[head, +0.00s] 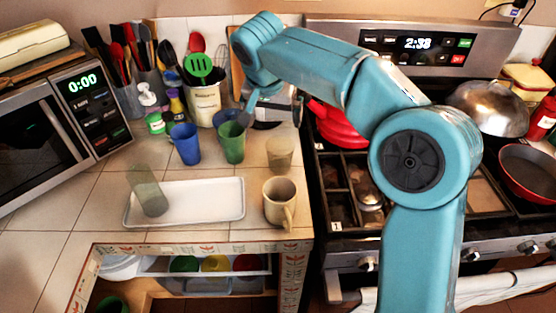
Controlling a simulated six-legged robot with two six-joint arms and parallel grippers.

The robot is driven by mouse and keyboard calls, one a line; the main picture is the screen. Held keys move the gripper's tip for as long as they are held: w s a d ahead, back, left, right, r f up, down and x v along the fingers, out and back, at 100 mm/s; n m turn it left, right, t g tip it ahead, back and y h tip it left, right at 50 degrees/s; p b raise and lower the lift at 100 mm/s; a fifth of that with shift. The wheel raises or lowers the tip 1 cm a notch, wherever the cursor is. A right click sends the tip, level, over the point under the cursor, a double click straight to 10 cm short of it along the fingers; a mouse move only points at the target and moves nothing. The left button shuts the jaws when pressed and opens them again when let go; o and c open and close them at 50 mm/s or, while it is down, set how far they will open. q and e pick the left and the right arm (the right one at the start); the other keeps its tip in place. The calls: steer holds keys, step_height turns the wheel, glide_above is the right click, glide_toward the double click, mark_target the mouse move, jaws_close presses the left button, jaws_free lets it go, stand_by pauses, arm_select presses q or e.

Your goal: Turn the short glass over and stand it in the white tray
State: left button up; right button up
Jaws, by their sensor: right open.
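The short glass (280,154) is see-through and brownish. It stands on the tiled counter behind the beige mug, right of the green cup; I cannot tell which way up it is. The white tray (205,210) lies near the counter's front. A taller see-through glass (148,192) stands at the tray's left end. My right gripper (255,112) is open, pointing down behind and above the green cup, to the back left of the short glass. Its fingertips are small and partly hard to make out. My left gripper is out of view.
A blue cup (185,144) and a green cup (231,143) stand behind the tray. A beige mug (279,204) stands right of it. Utensil holders (203,104) line the back. A microwave (60,125) is at left, the stove (345,185) at right. The tray's middle and right are clear.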

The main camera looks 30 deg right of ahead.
glide_toward(280, 146)
steer(key=s+f, duration=0.1)
steer(key=s, duration=0.2)
steer(key=f, duration=0.1)
steer(key=w+f+p, duration=0.1)
steer(key=f, duration=0.1)
steer(key=w+f, duration=0.1)
steer(key=shift+w+d+f, duration=0.25)
steer(key=shift+d+f, duration=0.1)
steer(key=shift+d, duration=0.05)
steer(key=shift+d+f, duration=0.15)
steer(key=shift+f, duration=0.15)
steer(key=shift+w, duration=0.1)
steer(key=shift+c, duration=0.7)
steer(key=c, duration=0.8)
